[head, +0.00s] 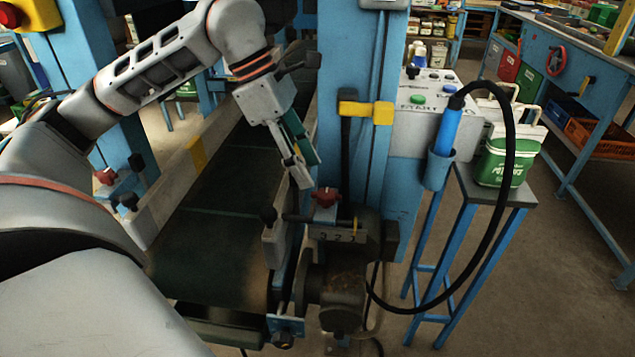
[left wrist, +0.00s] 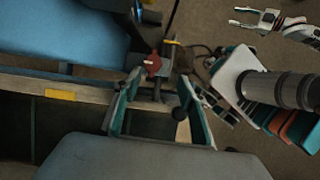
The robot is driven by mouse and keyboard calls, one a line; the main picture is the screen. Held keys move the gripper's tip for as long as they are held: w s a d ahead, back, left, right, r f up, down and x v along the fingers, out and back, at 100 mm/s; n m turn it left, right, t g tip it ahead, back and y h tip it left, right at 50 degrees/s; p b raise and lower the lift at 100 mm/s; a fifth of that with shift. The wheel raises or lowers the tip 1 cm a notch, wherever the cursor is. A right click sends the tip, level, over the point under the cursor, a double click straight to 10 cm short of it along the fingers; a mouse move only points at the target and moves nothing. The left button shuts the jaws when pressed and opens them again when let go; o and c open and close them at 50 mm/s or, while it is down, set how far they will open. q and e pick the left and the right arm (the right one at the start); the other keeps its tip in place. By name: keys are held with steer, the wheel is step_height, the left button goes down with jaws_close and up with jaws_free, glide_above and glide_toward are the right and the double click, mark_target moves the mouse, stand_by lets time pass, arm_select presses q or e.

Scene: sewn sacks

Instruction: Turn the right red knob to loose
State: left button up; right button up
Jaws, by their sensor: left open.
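The right red knob (head: 325,196) sits on a bracket at the right side of the conveyor, by the blue post. It also shows in the left wrist view (left wrist: 152,65), beyond my fingertips and between their lines. My left gripper (head: 311,174) is open and empty, pointing down just above and left of the knob, apart from it as far as I can tell. Its two teal-lined fingers spread wide in the left wrist view (left wrist: 159,76). Another red knob (head: 105,176) sits at the conveyor's left side, beyond my arm. My right gripper is not seen in the head view.
The dark conveyor belt (head: 215,225) runs beneath my left arm. A blue post (head: 352,60) with a yellow clamp (head: 382,112) stands behind the knob. A motor (head: 343,285) is below it. A black cable loops at right, beside a stool with green-and-white sacks (head: 497,165).

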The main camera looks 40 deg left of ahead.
mark_target(317, 193)
arm_select(q)
steer(key=shift+y, duration=0.4)
steer(key=f, duration=0.2)
steer(key=w+f+b, duration=0.1)
steer(key=f, duration=0.1)
steer(key=f+b, duration=0.1)
steer(key=f, duration=0.1)
steer(key=shift+w+d+f, duration=0.3)
steer(key=shift+w, duration=0.05)
steer(key=shift+c, duration=0.3)
steer(key=c, duration=1)
